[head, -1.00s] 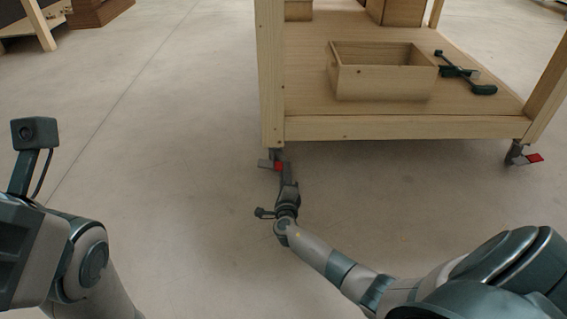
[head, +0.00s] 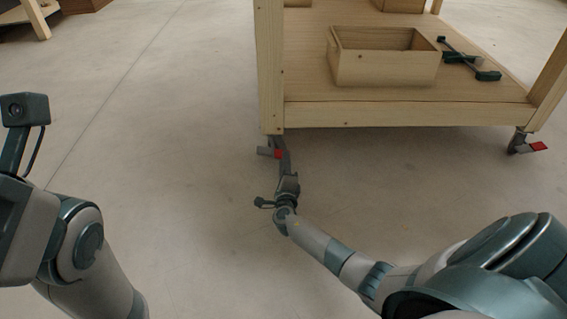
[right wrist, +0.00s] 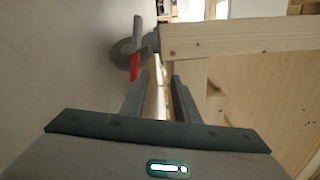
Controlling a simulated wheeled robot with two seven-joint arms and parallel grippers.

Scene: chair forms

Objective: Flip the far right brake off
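A wooden cart (head: 400,115) stands ahead of me on casters with red brake pedals. One red pedal (head: 279,154) is at the near left caster, under the left post. Another red pedal (head: 539,147) is at the near right caster. The far casters are hidden. My right gripper (head: 282,150) is low at the near left caster, close beside its pedal. In the right wrist view its two fingers (right wrist: 160,88) are apart with nothing between them. There the red pedal (right wrist: 135,66) and grey wheel lie just beyond the left finger; contact cannot be told. My left gripper is out of view.
An open wooden box (head: 382,68) and a dark green-handled tool (head: 470,60) lie on the cart's lower shelf. The cart's left post (head: 270,70) rises just above my right gripper. The concrete floor (head: 170,130) to the left is clear.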

